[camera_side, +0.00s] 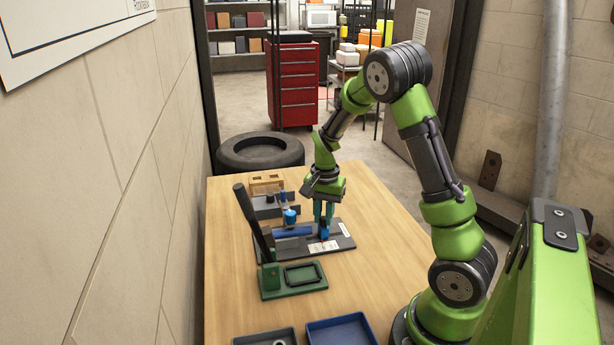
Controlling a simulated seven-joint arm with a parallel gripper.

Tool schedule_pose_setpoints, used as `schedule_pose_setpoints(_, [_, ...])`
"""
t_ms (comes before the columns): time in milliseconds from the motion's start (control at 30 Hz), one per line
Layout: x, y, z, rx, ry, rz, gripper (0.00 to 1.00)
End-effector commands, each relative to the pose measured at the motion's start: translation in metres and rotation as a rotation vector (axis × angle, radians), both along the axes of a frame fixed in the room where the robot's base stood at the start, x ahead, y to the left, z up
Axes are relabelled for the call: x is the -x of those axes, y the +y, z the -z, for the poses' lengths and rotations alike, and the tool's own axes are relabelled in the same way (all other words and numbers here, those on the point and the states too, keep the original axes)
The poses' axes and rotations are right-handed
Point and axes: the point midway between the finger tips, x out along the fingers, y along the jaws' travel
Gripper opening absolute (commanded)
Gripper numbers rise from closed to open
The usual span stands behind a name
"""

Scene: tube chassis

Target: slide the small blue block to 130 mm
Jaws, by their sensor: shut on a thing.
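The small blue block (325,232) sits on a dark grey slide plate (342,243) in the middle of the table. My gripper (324,222) points straight down with its teal fingers shut on the small blue block. A white label (322,246) lies on the plate just in front of the block, and another label (345,230) is at its right end. The marks on them are too small to read. A longer blue bar (293,231) lies on the plate to the left of the block.
A green base (292,283) with a tall black lever (249,213) stands front left of the plate. A blue-topped fixture (290,215) and a wooden block (266,184) are behind. Dark (262,338) and blue (341,330) trays sit at the front. The table's right side (385,220) is clear.

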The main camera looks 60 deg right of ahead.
Motion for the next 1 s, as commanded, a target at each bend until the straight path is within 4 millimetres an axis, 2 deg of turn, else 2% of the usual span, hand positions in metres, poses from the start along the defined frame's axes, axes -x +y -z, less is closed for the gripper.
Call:
schedule_pose_setpoints(67, [0.0,0.0,-0.001,0.0,-0.001,0.001,0.0])
schedule_pose_setpoints(100, [0.0,0.0,-0.001,0.0,-0.001,0.001,0.26])
schedule_pose_setpoints(233, [0.0,0.0,-0.001,0.001,-0.001,0.0,0.46])
schedule_pose_setpoints(267, [0.0,0.0,-0.001,0.0,-0.001,0.0,0.47])
schedule_pose_setpoints(533, [-0.001,0.0,-0.001,0.0,-0.001,0.0,0.47])
schedule_pose_setpoints(667, [-0.002,0.0,-0.01,0.002,-0.005,-0.001,0.47])
schedule_pose_setpoints(767, [-0.002,0.0,-0.027,0.002,-0.006,-0.001,0.47])
schedule_pose_setpoints(1000, [-0.002,0.0,-0.085,0.002,-0.009,0.0,0.47])
